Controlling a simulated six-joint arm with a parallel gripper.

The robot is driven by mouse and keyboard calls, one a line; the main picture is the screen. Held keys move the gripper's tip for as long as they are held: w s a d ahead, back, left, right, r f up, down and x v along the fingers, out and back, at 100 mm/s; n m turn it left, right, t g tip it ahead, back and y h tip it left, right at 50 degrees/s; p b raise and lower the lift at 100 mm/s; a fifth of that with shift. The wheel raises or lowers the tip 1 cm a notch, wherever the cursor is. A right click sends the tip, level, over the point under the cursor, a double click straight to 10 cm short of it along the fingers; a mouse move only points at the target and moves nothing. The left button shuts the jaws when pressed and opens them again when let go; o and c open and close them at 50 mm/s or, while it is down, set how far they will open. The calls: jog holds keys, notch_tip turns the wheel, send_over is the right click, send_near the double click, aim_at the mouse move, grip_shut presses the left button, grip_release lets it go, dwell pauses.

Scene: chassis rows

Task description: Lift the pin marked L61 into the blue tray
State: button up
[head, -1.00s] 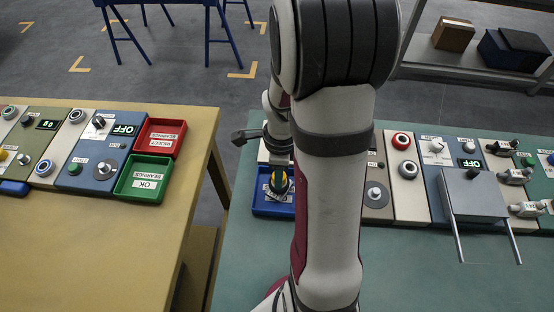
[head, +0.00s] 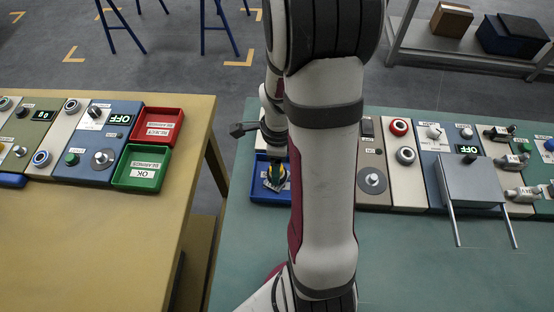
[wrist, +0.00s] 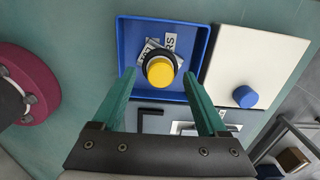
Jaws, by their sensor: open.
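The blue tray (wrist: 133,38) lies ahead in the wrist view; part of it also shows in the head view (head: 257,190), left of my arm. A pin with a round yellow top and a dark collar (wrist: 160,70) is inside the tray's outline, with a white tag beside it. The tag's marking is partly covered and I cannot read it fully. My gripper (wrist: 160,78) is open, its two green fingers apart on either side of the pin, not touching it in this view. I cannot tell whether the pin stands on the tray floor.
A cream panel with a blue knob (wrist: 245,96) is right of the tray. In the head view, a grey box with two rods (head: 470,180) stands to the right among several control panels. A red tray (head: 158,126) and green tray (head: 140,168) sit on the left table.

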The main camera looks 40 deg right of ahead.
notch_tip(320, 180, up, 16)
jog(key=shift+d+f, duration=0.1)
notch_tip(320, 180, up, 7)
jog(key=s+a+f+n, duration=0.3)
jog(key=s+a+n, duration=0.3)
jog(key=a+n, duration=0.3)
jog(key=s+a+f+n+y, duration=0.1)
jog(key=s+a+f+n, duration=0.3)
jog(key=a+n, duration=0.5)
jog(key=s+n, duration=0.2)
jog(key=n, duration=0.1)
jog(key=shift+s+a+f+y, duration=0.2)
jog(key=shift+s+a+y, duration=0.1)
